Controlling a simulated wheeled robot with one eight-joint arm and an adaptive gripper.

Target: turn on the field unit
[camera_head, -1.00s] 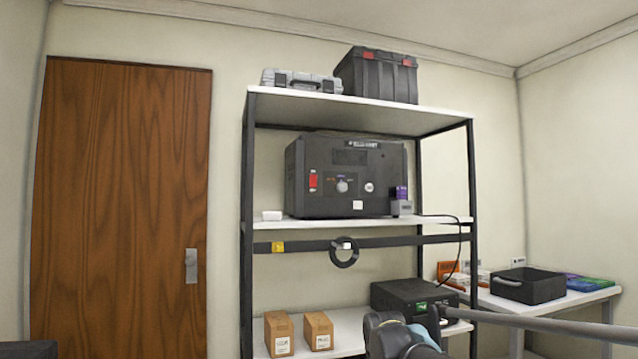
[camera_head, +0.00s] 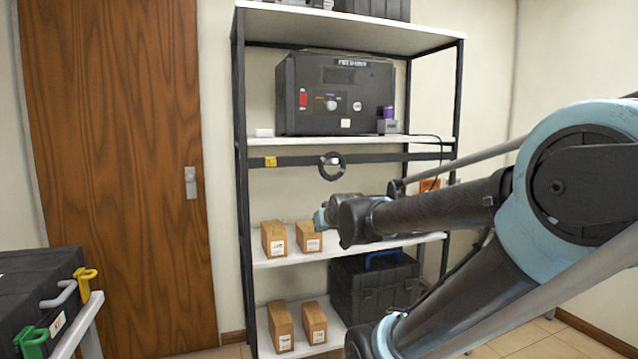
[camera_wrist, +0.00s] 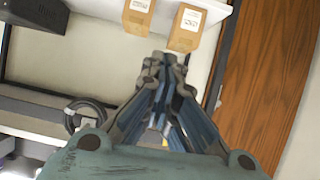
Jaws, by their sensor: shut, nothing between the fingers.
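The unit is not clearly in the wrist view. My gripper (camera_wrist: 166,62) is shut and empty in the wrist view, its fingers together. In the head view my arm reaches in from the right, its end in front of the rack and below the unit. The fingertips cannot be made out there.
A black ring (camera_head: 332,166) hangs on the rail below the unit. Brown boxes (camera_head: 274,239) stand on the lower shelves, with a black toolbox (camera_head: 375,285) beside them. A black case (camera_head: 40,300) with green and yellow parts sits at left. A wooden door (camera_head: 115,170) is behind.

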